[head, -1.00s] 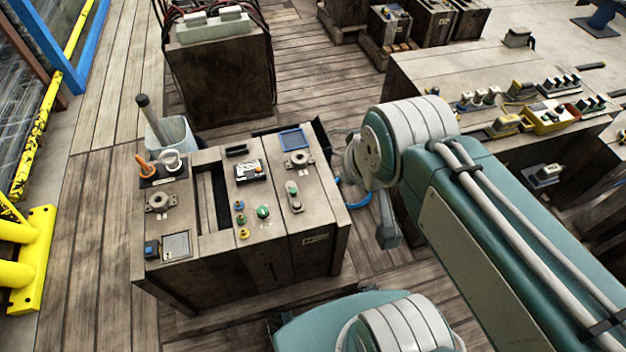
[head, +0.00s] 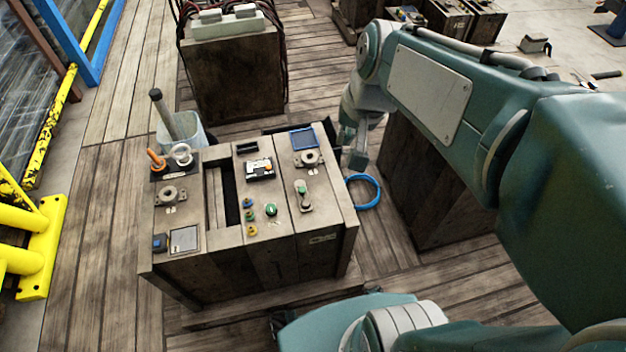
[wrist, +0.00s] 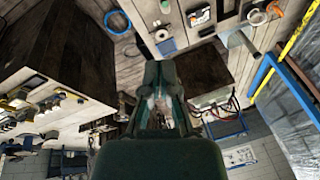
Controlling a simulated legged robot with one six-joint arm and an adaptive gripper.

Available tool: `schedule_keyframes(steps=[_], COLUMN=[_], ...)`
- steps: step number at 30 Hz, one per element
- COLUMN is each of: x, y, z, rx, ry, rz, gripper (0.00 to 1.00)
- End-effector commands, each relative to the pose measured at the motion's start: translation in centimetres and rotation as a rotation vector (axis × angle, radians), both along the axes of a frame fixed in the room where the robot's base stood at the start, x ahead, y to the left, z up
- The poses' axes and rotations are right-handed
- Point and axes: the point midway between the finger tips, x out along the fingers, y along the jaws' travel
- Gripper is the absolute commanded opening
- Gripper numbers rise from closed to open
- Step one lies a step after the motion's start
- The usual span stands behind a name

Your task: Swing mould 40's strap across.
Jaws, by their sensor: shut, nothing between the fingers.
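The wooden mould block (head: 270,260) stands left of centre in the head view, with several fittings on its top. A small plate (head: 322,238) on the front face is too small to read. My gripper (head: 357,160) hangs to the right of the block's far right corner, apart from it. In the wrist view my gripper (wrist: 165,64) is shut and empty, with the block's top (wrist: 215,45) beyond it.
A blue ring (head: 377,192) lies on the floor right of the block. Another dark wooden block (head: 430,200) stands further right, partly behind my arm. A grey bucket (head: 199,133) is at the back left. Yellow railing (head: 45,240) edges the left side.

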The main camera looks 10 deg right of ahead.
Motion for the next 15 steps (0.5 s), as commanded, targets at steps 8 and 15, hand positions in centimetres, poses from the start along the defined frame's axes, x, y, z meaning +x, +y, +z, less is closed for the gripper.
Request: schedule_keyframes(steps=[8,15], x=[5.0,9.1], y=[-1.1,-2.3], z=[-2.7,-5.9], rx=[0.117,0.215], ry=[0.125,0.227], rz=[-0.152,-0.286], gripper=[0.00,0.00])
